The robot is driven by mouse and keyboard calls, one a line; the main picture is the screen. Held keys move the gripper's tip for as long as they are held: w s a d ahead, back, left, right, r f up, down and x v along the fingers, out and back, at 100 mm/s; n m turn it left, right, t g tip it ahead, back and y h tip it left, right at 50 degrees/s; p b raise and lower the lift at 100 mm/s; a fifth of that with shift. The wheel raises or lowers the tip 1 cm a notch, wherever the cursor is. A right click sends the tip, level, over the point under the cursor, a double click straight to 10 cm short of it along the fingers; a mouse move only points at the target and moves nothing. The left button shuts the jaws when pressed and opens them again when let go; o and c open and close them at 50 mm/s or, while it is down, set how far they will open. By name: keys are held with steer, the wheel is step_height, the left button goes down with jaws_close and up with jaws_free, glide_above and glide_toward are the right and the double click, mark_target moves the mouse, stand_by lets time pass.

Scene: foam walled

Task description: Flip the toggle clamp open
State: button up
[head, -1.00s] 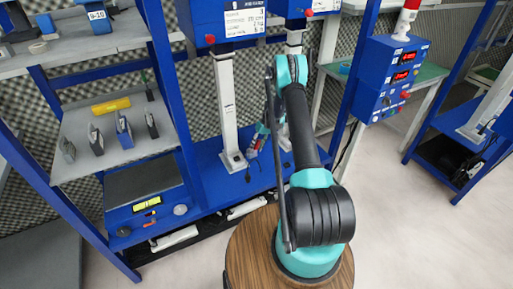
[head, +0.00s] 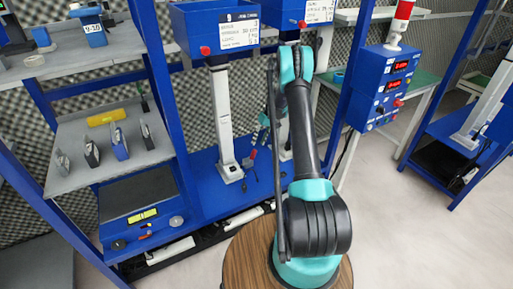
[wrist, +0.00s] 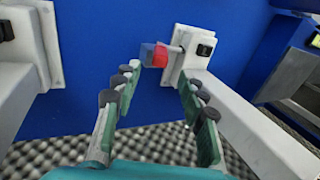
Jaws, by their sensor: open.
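In the wrist view, a small block with a red end and a blue-grey end (wrist: 154,54) sticks out from a white bracket (wrist: 187,52) on a blue surface. It looks like the toggle clamp's handle, though the clamp's full shape is not clear. My gripper (wrist: 158,84) is open. Its green, dark-tipped fingers lie either side of and nearer than the red end, with nothing between them. In the head view, a small red piece (head: 253,155) shows beside the foot of a white post, near my gripper, which is largely hidden by my arm.
White posts (head: 219,120) stand on a blue bench close to my arm. A grey shelf (head: 85,160) with several small tools and a yellow cylinder (head: 106,118) is at left. A blue control box (head: 388,85) with red displays is at right. Pale floor is clear at right.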

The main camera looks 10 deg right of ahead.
steer(key=shift+d+r, duration=0.15)
steer(key=shift+r, duration=0.3)
steer(key=shift+c, duration=0.3)
